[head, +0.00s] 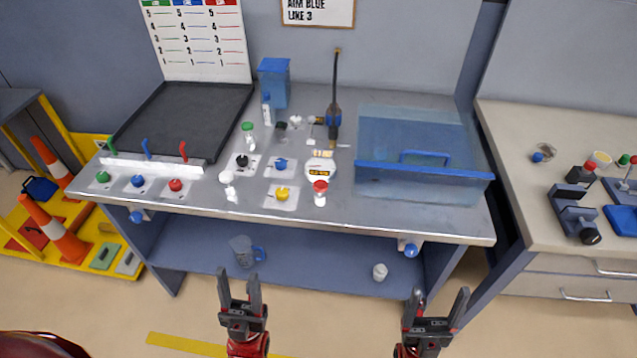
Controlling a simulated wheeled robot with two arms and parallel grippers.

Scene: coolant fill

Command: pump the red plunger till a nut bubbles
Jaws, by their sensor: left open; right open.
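A round red knob (175,185) sits at the table's front left, beside a blue knob (138,181) and a green knob (103,177). A red lever (183,151) stands on the white strip behind it. A white bottle with a red cap (320,187) stands upright near the middle front. I cannot tell for sure which red part is the plunger, and I cannot make out a nut or bubbles. My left gripper (239,281) and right gripper (440,296) are both open, empty and in front of the table, apart from everything on it.
A clear blue bin (425,172) with a handle fills the table's right side. A black tray (180,122) lies at the left. Yellow (282,194), blue (281,164) and black (242,161) knobs and several bottles crowd the middle. A jug (243,252) stands on the lower shelf.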

